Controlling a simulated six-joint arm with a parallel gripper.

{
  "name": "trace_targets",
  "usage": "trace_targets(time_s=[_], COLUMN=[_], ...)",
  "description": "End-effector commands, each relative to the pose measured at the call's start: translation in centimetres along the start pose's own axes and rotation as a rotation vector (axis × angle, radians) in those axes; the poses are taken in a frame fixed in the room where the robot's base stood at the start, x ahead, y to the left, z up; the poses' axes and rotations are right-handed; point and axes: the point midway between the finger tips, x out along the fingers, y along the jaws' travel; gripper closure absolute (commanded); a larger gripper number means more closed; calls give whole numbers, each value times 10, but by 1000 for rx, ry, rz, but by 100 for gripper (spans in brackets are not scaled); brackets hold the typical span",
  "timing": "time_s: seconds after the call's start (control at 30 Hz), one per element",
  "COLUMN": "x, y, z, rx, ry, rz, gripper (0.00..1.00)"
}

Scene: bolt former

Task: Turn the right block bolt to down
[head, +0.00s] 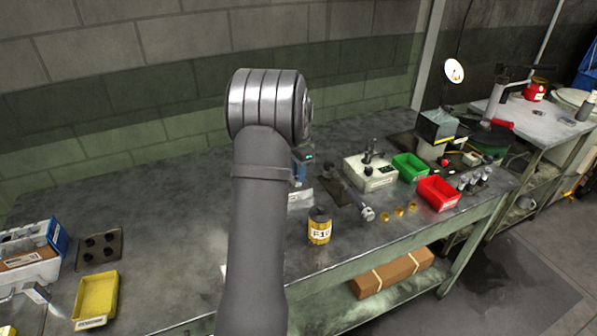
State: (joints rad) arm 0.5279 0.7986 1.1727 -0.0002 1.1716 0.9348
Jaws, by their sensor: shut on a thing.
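A pale block (371,176) stands on the bench right of centre, with small labels on its front. Dark bolt-like parts (369,150) rise from its top. They are too small to tell which way the right one points. My arm stands large in the middle of the head view. My gripper cannot be made out; it seems hidden behind my arm. A small teal light shows just right of the arm, left of the block. What lies directly behind the arm is hidden.
A green bin (410,167) and a red bin (438,193) stand right of the block. A yellow tray (96,299) is at left. The left-centre bench is clear.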

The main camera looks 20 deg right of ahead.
Motion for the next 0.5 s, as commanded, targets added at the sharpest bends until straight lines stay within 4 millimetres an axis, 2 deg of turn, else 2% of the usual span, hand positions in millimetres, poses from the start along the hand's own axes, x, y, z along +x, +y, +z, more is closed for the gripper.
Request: trace_targets(time_s=[0.5], x=[-4], y=[-1], z=[0], rx=[490], ry=[2], rz=[-6], gripper=[100])
